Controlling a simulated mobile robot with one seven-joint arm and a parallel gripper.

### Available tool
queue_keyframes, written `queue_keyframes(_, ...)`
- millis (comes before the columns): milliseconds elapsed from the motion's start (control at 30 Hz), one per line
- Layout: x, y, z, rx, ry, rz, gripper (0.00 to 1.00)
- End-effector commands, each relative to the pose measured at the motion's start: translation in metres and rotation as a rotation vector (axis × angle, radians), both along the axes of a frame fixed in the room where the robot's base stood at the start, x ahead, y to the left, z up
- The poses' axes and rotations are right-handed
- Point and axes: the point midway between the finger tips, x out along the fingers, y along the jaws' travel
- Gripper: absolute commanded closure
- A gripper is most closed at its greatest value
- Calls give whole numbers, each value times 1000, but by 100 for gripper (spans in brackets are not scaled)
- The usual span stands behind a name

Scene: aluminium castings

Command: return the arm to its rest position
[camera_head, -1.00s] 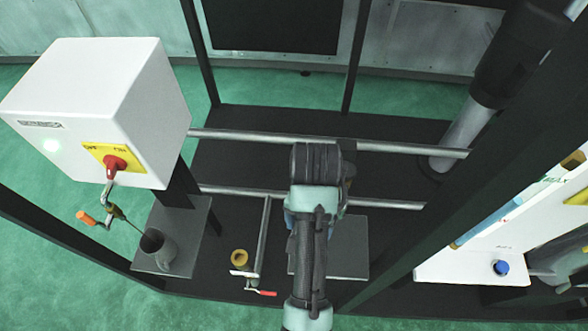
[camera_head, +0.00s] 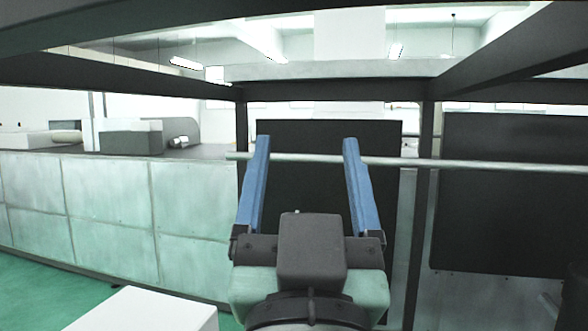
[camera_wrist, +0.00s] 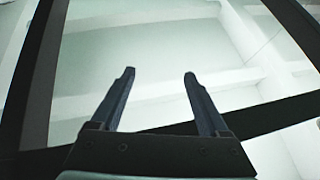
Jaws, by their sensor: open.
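My gripper (camera_head: 306,145) is raised in front of the head camera, with its two blue fingers pointing up and spread wide apart. Nothing is between the fingers. In the wrist view my gripper (camera_wrist: 160,72) is also open and empty, its fingers dark against a pale ceiling. My arm below the gripper is mostly out of the head view.
A dark frame has a beam (camera_wrist: 38,75) near the gripper in the wrist view. A metal rail (camera_head: 470,165) runs across behind the fingers. Dark panels (camera_head: 500,195) stand behind it. A white box top (camera_head: 150,310) is at lower left. Pale panelled wall (camera_head: 100,205) stands left.

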Motion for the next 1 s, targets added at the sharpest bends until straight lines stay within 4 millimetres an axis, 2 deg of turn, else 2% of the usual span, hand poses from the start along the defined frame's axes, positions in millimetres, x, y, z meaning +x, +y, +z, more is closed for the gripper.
queue_keyframes(33, -20, 5, 20, -15, -83, 2, 22)
queue_keyframes(100, -39, 9, 37, -28, -163, 3, 22)
queue_keyframes(200, -54, 11, 49, -38, -220, 2, 22)
queue_keyframes(567, -56, 11, 50, -39, -228, 1, 22)
queue_keyframes(667, -55, 11, 35, -39, -227, 2, 22)
queue_keyframes(900, -55, 12, -17, -36, -228, 11, 22)
queue_keyframes(1000, -55, 13, -27, -36, -228, 14, 22)
